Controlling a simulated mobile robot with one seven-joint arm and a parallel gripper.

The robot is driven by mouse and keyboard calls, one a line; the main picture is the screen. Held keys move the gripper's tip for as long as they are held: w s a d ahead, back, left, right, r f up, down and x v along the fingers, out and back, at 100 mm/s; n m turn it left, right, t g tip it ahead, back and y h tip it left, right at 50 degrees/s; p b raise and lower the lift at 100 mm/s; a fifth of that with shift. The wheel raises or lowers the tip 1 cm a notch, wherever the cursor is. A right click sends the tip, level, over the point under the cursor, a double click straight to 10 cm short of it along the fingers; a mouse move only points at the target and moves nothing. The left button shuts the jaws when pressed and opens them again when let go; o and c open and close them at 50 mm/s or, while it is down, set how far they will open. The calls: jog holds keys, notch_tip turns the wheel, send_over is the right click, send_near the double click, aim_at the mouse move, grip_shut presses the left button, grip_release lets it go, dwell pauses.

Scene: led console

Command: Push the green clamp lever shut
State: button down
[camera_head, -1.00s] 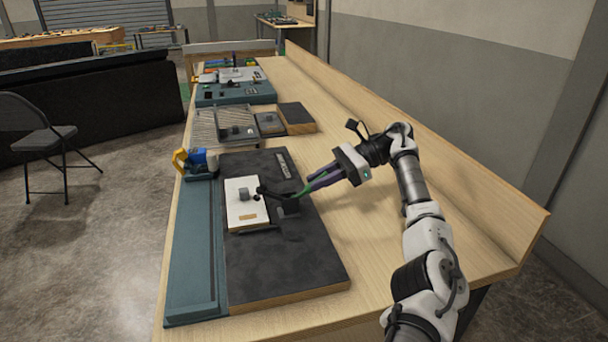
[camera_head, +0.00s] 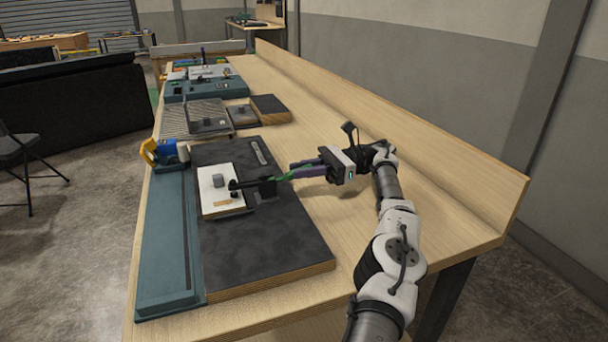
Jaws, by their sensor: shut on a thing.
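The green clamp lever (camera_head: 285,178) sticks out to the right of a black toggle clamp (camera_head: 262,188) and lies nearly level. The clamp is mounted on a dark board (camera_head: 265,239). Its black arm reaches left over a white plate (camera_head: 208,204), with its tip above the plate's right part; I cannot tell if it touches. My gripper (camera_head: 294,171) comes from the right, low over the board's right edge. Its purple fingers are shut on the green lever and hide part of it.
A teal rail (camera_head: 163,245) runs along the board's left side, with a blue and yellow tool (camera_head: 163,153) at its far end. Grey fixtures (camera_head: 198,118) stand behind. The wooden bench (camera_head: 340,128) is clear to the right, up to a raised back edge.

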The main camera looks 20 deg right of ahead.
jog(key=shift+f+b, duration=0.25)
jog(key=shift+b, duration=0.05)
dwell(0.4)
jog(key=c, duration=1.3)
grip_release()
jog(key=shift+d, duration=0.1)
notch_tip(320, 180, up, 7)
jog(key=shift+r+p, duration=0.1)
jog(key=shift+p, duration=0.35)
notch_tip(320, 180, up, 13)
jog(key=p, duration=1.2)
